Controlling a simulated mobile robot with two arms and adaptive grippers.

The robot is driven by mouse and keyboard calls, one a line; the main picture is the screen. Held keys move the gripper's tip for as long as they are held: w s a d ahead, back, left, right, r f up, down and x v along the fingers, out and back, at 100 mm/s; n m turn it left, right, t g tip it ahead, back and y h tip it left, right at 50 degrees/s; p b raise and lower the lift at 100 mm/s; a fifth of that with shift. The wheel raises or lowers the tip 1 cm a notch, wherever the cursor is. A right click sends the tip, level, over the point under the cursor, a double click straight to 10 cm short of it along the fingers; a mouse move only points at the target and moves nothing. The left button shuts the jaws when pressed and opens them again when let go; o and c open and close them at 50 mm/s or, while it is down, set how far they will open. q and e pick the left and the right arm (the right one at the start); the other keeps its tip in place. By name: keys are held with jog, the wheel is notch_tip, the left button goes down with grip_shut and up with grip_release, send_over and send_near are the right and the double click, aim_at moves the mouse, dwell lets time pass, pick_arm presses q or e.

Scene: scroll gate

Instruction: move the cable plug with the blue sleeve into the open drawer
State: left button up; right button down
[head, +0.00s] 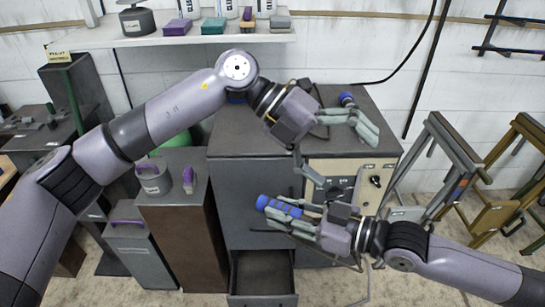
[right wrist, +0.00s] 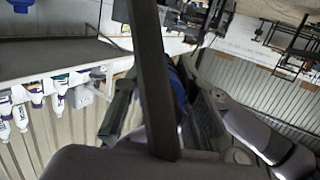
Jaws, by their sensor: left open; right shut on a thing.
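The plug with the blue sleeve (head: 272,203) is held in my right gripper (head: 280,219), which is shut on it. The plug lies roughly sideways, its blue end pointing left, in front of the dark cabinet. In the right wrist view part of the blue sleeve (right wrist: 174,92) shows between the fingers, partly hidden by a dark bar. The open drawer (head: 262,299) is pulled out low on the cabinet, below the held plug; its visible floor looks empty. My left gripper (head: 371,127) is open and empty above the right part of the cabinet top.
Another blue-ended item (head: 347,99) lies on the cabinet top (head: 330,95) near my left gripper. A panel with knobs (head: 348,182) faces forward on the right. A brown-sided pedestal (head: 185,225) stands left of the drawer. Metal frames (head: 442,165) stand at the right.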

pick_arm(q)
jog(key=s+a+m+t+y, duration=0.1)
jog(key=s+a+t+y, duration=0.1)
jog(key=a+y, duration=0.2)
jog(key=t+y, duration=0.3)
jog(key=y, duration=0.2)
send_near(283, 207)
jog(key=f, duration=0.3)
jog(key=d+f, duration=0.1)
jog(key=f, duration=0.5)
jog(key=shift+w+d+f, duration=0.2)
jog(key=shift+d, duration=0.1)
jog(key=c, duration=1)
pick_arm(e)
jog(key=shift+r, duration=0.1)
pick_arm(q)
jog(key=o, duration=1)
